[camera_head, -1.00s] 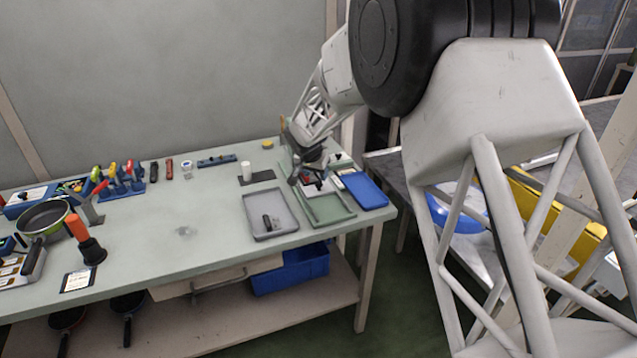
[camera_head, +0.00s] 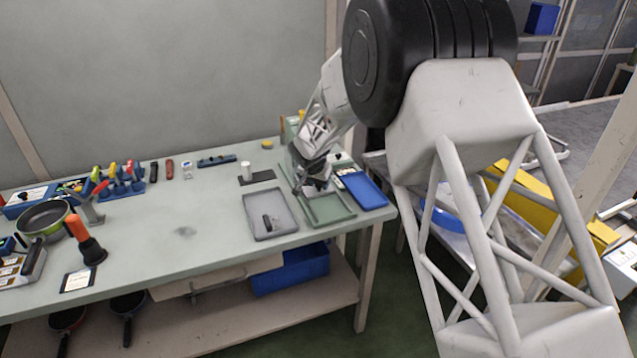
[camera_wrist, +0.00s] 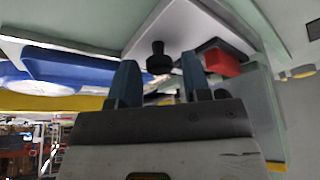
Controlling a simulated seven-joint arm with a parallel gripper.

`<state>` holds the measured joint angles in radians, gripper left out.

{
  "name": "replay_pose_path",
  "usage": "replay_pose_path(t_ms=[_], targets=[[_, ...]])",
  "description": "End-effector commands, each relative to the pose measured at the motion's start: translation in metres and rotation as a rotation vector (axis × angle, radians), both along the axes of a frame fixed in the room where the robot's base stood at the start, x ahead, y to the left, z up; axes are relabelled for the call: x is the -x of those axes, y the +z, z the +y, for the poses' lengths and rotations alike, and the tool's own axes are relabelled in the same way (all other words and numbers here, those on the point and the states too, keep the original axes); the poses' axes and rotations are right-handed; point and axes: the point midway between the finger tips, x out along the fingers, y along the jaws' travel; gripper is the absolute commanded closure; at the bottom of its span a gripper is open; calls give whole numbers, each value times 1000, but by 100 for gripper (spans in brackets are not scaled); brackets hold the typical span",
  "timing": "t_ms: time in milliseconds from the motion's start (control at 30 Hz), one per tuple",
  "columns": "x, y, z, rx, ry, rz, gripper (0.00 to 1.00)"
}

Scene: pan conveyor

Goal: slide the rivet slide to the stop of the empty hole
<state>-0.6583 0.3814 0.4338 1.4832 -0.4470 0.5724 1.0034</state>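In the wrist view my gripper (camera_wrist: 159,82) is open, its two blue fingers apart. A black knob (camera_wrist: 158,58) shows between and just beyond the fingertips, in front of a white plate (camera_wrist: 185,28). I cannot tell whether the fingers touch it. A red block with a dark part (camera_wrist: 222,62) lies right of the knob. I cannot tell for sure which part is the rivet slide, and no hole or stop is clear. In the head view my gripper (camera_head: 300,188) is low over the green tray (camera_head: 340,218) at the bench's right end and hides what is under it.
A grey tray (camera_head: 258,230) with a dark item stands left of the green tray, and a blue tray (camera_head: 364,190) to its right. A frying pan (camera_head: 45,215), tool rack (camera_head: 120,190) and orange-handled tool (camera_head: 93,252) are at the left. The middle of the bench is clear.

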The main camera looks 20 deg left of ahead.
Motion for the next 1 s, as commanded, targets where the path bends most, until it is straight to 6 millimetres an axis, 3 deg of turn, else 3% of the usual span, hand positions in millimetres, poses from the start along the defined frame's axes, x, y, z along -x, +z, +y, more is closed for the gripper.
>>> replay_pose_path(t_ms=[33,267,1000], targets=[[0,0,0,0,0,0,64],[0,0,0,0,0,0,99],[-20,0,20,0,0,0,100]])
